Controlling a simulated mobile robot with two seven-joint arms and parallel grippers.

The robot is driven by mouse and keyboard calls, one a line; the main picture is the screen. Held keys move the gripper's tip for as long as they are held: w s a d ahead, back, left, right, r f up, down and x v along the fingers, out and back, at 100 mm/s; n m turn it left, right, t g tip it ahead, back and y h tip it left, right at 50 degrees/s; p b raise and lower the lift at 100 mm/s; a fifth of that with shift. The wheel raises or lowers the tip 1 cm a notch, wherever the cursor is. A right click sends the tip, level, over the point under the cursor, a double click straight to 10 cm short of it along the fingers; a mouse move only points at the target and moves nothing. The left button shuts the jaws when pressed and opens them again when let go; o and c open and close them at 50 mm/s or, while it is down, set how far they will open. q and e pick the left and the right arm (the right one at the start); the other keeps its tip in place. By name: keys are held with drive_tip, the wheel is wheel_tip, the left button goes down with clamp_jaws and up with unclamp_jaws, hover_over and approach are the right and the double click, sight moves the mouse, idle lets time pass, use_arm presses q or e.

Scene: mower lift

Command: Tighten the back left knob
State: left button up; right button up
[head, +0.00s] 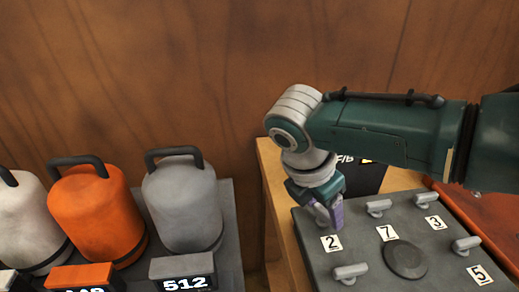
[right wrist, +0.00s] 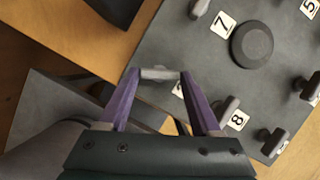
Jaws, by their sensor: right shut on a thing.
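The dark grey panel (head: 320,262) carries several small grey knobs with number labels around a round black disc (head: 405,259). My right gripper (head: 329,222) reaches down to the panel's back left corner, beside the label "2" (head: 332,243). In the right wrist view, its purple fingers (right wrist: 159,75) are shut on the back left knob (right wrist: 160,73), one at each end of its light grey bar. In the head view the fingers hide this knob. Its label is mostly hidden in the wrist view. My left gripper is in neither view.
Other knobs stand close by, at the back middle (head: 378,207), back right (head: 435,209), right (head: 466,244) and front left (head: 350,273). Orange (head: 97,215) and grey (head: 183,205) handled canisters stand to the left. A wooden wall (head: 200,70) rises behind.

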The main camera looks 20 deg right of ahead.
drive_tip(key=m+g+b, duration=0.1)
drive_tip(key=m+b, duration=0.1)
drive_tip(key=m, duration=0.1)
drive_tip(key=shift+w+f, duration=0.15)
drive_tip(key=shift+w+m+g+b, duration=0.1)
drive_tip(key=shift+m+g+b, duration=0.4)
drive_tip(key=shift+m, duration=0.5)
drive_tip(key=o, duration=1.4)
